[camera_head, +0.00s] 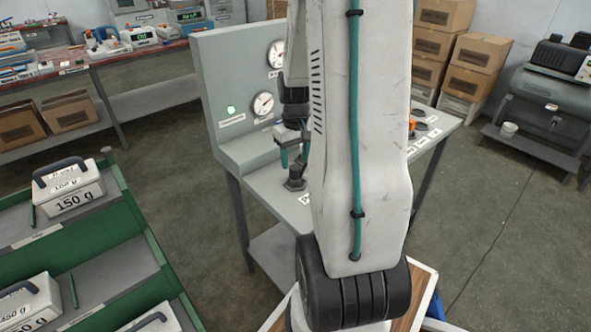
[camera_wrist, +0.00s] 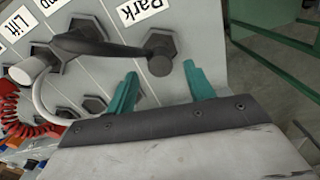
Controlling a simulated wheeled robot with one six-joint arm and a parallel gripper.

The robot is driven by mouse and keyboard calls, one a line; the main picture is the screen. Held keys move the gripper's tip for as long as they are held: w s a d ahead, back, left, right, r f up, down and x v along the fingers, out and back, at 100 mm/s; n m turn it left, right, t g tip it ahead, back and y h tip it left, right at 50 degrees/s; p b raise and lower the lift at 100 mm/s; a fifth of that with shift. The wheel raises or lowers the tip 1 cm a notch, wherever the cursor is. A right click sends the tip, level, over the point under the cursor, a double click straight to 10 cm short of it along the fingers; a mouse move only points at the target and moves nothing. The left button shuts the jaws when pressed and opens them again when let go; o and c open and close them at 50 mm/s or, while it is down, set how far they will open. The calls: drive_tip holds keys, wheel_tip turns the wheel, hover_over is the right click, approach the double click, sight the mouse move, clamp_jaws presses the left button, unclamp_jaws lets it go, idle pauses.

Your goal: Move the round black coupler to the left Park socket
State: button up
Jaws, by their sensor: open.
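In the wrist view, a round black end piece (camera_wrist: 160,62), likely the coupler, sits at a dark hexagonal socket near the Park label (camera_wrist: 145,9). A dark bar (camera_wrist: 105,47) runs from it leftward to a second hexagonal mount and a pale cylinder (camera_wrist: 32,70). My gripper (camera_wrist: 162,78) is open, with two teal fingers spread apart. The round piece shows between and just beyond the fingertips; I see no contact. In the head view, the teal fingers (camera_head: 293,155) hang above a dark hexagonal fitting (camera_head: 295,179). My arm hides much of the bench there.
More hexagonal sockets (camera_wrist: 95,104) and a Lift label (camera_wrist: 20,22) lie to the left, with a red coiled hose (camera_wrist: 22,118). A grey gauge panel (camera_head: 213,75) with a green light stands behind the bench. A green rack (camera_head: 125,215) with weights is at left.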

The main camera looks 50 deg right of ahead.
sight(295, 167)
wheel_tip(295, 167, up, 5)
drive_tip(key=shift+r, duration=0.1)
drive_tip(key=a+r+n, duration=0.1)
drive_tip(key=a+r, duration=0.4)
drive_tip(key=a, duration=0.3)
drive_tip(key=a+r+n, duration=0.1)
drive_tip(key=a+r, duration=0.4)
drive_tip(key=a, duration=0.3)
drive_tip(key=s+a+r+n+t, duration=0.1)
drive_tip(key=s+a+r, duration=0.3)
drive_tip(key=s+a, duration=0.8)
drive_tip(key=shift+s+a+n, duration=0.3)
drive_tip(key=shift+a+n, duration=0.4)
drive_tip(key=shift+a, duration=0.4)
